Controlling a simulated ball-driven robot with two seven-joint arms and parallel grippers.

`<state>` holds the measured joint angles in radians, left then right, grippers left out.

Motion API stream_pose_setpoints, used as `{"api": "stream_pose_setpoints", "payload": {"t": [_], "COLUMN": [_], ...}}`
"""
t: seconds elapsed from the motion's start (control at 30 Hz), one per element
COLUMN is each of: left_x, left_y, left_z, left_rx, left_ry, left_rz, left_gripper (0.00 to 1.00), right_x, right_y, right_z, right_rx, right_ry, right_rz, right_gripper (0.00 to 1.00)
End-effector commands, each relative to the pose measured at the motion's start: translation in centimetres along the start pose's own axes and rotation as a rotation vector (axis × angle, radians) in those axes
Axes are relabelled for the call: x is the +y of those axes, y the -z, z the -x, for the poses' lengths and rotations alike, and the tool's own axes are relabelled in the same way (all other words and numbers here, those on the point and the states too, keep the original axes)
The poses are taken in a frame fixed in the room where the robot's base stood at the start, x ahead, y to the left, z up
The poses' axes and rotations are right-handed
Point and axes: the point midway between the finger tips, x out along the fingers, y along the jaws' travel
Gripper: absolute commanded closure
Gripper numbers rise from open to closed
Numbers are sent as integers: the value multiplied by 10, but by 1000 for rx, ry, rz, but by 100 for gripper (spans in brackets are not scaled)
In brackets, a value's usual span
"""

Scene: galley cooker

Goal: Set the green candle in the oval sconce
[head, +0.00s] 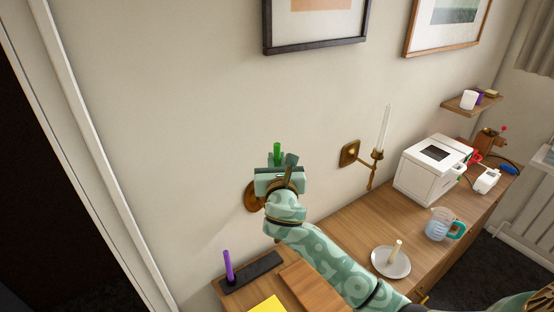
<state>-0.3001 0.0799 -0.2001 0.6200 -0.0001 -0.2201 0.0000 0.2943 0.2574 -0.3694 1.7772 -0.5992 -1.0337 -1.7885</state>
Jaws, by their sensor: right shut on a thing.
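The green candle (277,150) stands upright, its top showing above my right gripper (279,176). The gripper is shut on the candle and hides its lower part. A brown, rounded wall plate (251,197), which looks like the oval sconce, shows just left of and below the gripper. The gripper and my forearm cover most of this sconce, so its cup is hidden. I cannot tell whether the candle's foot touches it. My left gripper is not in view.
A brass sconce (350,153) with a white candle (384,128) is on the wall to the right. Below are a purple candle (228,265) in a dark holder, a saucer (403,265) with a cream candle, a jug (438,226) and a white machine (424,180).

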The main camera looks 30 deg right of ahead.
Motion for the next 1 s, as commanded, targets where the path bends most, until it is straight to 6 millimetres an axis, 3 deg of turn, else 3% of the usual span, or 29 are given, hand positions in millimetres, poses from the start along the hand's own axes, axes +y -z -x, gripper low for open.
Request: {"api": "stream_pose_setpoints", "payload": {"t": [0.8,0.83,0.9,1.0], "left_x": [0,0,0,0], "left_y": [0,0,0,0], "left_z": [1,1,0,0], "left_rx": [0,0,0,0], "left_ry": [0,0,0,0], "left_rz": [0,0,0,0], "left_gripper": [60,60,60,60], "right_x": [0,0,0,0], "right_y": [6,7,7,7], "right_z": [0,0,0,0], "right_rx": [3,2,2,2], "right_ry": [0,0,0,0], "right_rz": [2,2,2,1], "right_gripper": [100,79,60,59]}}
